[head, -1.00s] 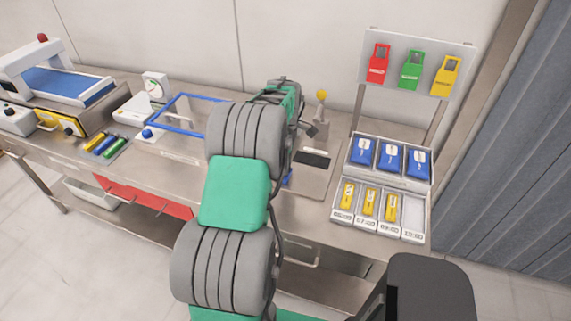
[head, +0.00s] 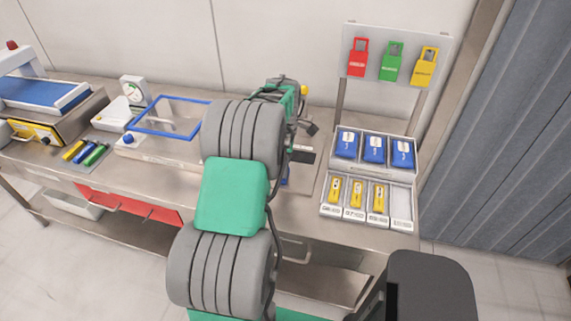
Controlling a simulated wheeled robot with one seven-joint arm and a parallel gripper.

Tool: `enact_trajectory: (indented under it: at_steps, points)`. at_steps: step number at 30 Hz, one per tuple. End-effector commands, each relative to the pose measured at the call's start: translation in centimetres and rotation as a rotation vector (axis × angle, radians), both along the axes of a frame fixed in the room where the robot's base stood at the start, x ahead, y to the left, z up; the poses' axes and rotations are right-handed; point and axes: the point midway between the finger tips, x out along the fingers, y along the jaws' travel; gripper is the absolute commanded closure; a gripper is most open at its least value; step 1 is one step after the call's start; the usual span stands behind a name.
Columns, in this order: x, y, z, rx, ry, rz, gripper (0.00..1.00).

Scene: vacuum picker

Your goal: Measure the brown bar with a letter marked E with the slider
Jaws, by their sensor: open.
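I cannot make out a brown bar marked E or the slider in the head view. My own arm covers the middle of the bench and may hide them. The green and grey wrist end of my arm (head: 285,95) reaches over the bench, with a small dark part (head: 312,128) at its right side. My gripper's fingers are hidden behind the arm.
Right are a rack of blue packs and yellow items (head: 328,210) and a board (head: 376,38) with red, green and yellow tags.

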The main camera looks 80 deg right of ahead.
Motion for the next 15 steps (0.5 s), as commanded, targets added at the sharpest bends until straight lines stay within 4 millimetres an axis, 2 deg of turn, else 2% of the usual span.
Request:
enact_trajectory:
  at_steps: [5,12,15]
  points:
    - [0.0,-0.1,1.1,-0.003,0.0,0.0,0.49]
    - [0.0,-0.1,5.8,-0.003,0.0,0.0,0.49]
    - [0.0,-0.1,7.2,-0.002,0.0,0.0,0.49]
